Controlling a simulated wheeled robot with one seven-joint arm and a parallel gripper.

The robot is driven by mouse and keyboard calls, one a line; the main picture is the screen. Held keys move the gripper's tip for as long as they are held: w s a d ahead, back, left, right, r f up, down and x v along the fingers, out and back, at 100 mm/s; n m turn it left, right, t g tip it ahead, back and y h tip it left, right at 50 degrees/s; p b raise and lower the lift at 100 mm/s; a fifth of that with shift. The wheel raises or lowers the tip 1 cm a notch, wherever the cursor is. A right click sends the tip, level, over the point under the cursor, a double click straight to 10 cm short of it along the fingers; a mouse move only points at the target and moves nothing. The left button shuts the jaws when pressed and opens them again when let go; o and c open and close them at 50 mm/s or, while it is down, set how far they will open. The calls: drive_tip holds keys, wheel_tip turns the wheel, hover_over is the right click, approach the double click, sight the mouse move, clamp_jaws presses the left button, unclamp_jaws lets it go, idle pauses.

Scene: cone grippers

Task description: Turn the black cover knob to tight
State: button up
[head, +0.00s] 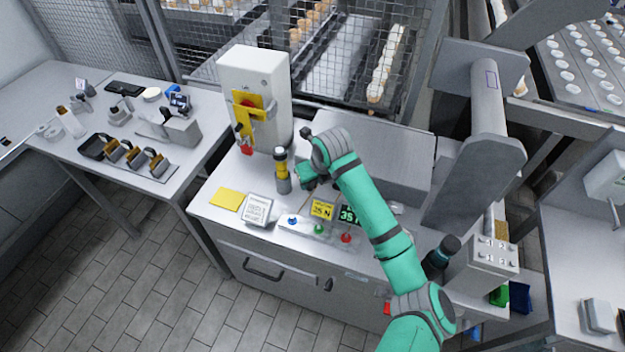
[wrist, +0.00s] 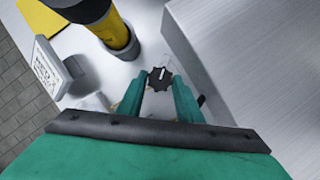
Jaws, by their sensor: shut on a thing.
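The black cover knob (wrist: 160,79) shows in the wrist view as a small dark star-shaped knob with a white line mark across it. The line points nearly straight up the picture. My gripper (wrist: 160,88) has one green finger on each side of the knob and is shut on it. In the head view, my gripper (head: 308,174) is low over the bench, in front of the grey metal housing (head: 385,165). The knob cannot be made out there; my arm and gripper hide that spot.
A yellow-and-black post (head: 282,170) stands close left of my gripper. A white cabinet (head: 255,85) with a yellow bracket stands behind it. A white sign (head: 258,210), yellow pad (head: 227,199), blue, green and red buttons (head: 319,230) and a 35 display (head: 349,216) lie toward the front.

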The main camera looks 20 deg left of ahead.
drive_tip(key=m+h, duration=0.1)
drive_tip(key=m, duration=0.2)
drive_tip(key=shift+s+m+t, duration=0.15)
drive_tip(key=shift+m+t, duration=0.15)
drive_tip(key=shift+m, duration=0.1)
drive_tip(key=shift+a+m+t+h, duration=0.15)
drive_tip(key=shift+m+h, duration=0.25)
drive_tip(key=shift+m, duration=0.5)
drive_tip(key=shift+a+m+t+h, duration=0.15)
drive_tip(key=shift+m+h, duration=0.25)
drive_tip(key=shift+m, duration=0.5)
drive_tip(key=shift+d, duration=0.1)
drive_tip(key=o, duration=0.8)
drive_tip(key=shift+c, duration=0.2)
drive_tip(key=v, duration=1)
drive_tip(key=shift+s+r, duration=0.2)
drive_tip(key=shift+r, duration=0.2)
